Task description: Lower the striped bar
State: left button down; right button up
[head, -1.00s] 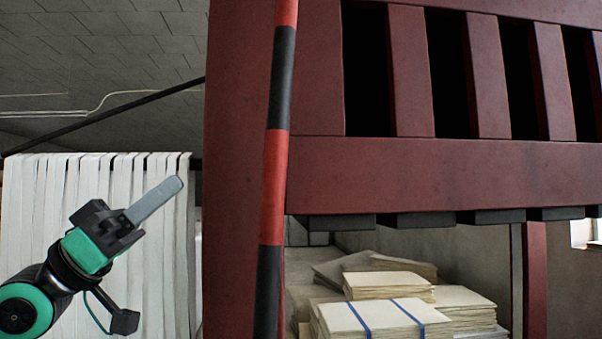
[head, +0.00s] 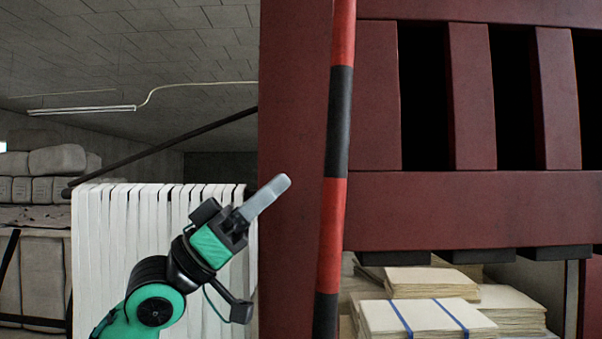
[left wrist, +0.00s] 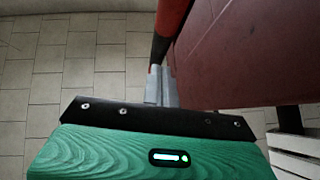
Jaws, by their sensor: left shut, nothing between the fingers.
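The striped bar (head: 338,140), red and black, stands almost upright in front of the dark red frame (head: 290,90) in the head view. Its top and bottom run out of the picture. My left gripper (head: 282,183) is shut and empty, its fingers pointing up and right toward the bar with a gap between in the picture. In the left wrist view the shut fingertips (left wrist: 160,85) appear just below the bar (left wrist: 168,25), beside the red frame; I cannot tell whether they touch it. My right gripper is not in view.
Stacks of pale sheets (head: 435,285) lie beneath the frame's slatted part. Wrapped bales (head: 55,160) are at the far left. The upper left has open room below the ceiling.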

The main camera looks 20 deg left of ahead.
pick_arm(q)
jog(key=d, duration=0.1)
jog(key=w+d+p, duration=0.1)
jog(key=d+p, duration=0.1)
jog(key=shift+w+d+f, duration=0.15)
jog(key=shift+w+d, duration=0.15)
jog(key=shift+w, duration=0.1)
